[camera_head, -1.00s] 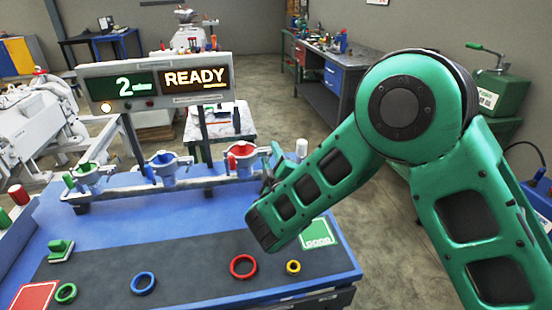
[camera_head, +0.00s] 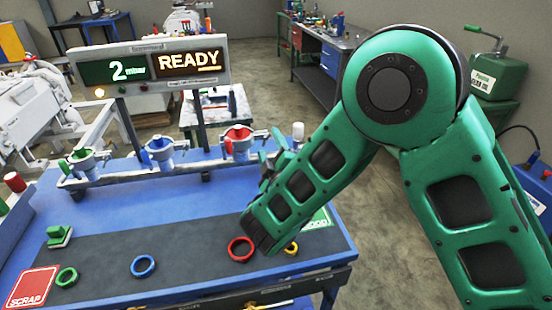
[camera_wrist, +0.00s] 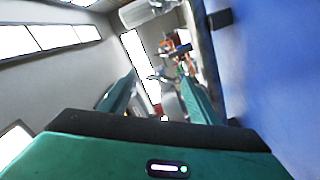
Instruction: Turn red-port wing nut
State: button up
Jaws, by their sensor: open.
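The red port (camera_head: 238,142) is a grey clamp fitting with a red ring on top, at the right end of a row of ports on the blue bench. Its wing nut is too small to make out clearly and may be partly hidden by my gripper. My gripper (camera_head: 277,150) is just right of the red port, mostly hidden behind my forearm. In the wrist view my two green fingers (camera_wrist: 160,100) stand apart with nothing held between them. The wrist view is tilted, and I cannot make out the wing nut there.
A green port (camera_head: 82,160) and a blue port (camera_head: 160,150) stand left of the red one. A READY display (camera_head: 190,62) rises behind them. Red (camera_head: 236,242), blue (camera_head: 143,266) and green (camera_head: 66,278) rings lie on the dark mat in front.

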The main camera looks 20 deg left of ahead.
jog(key=v, duration=0.7)
jog(key=shift+w+d, duration=0.1)
dwell(0.5)
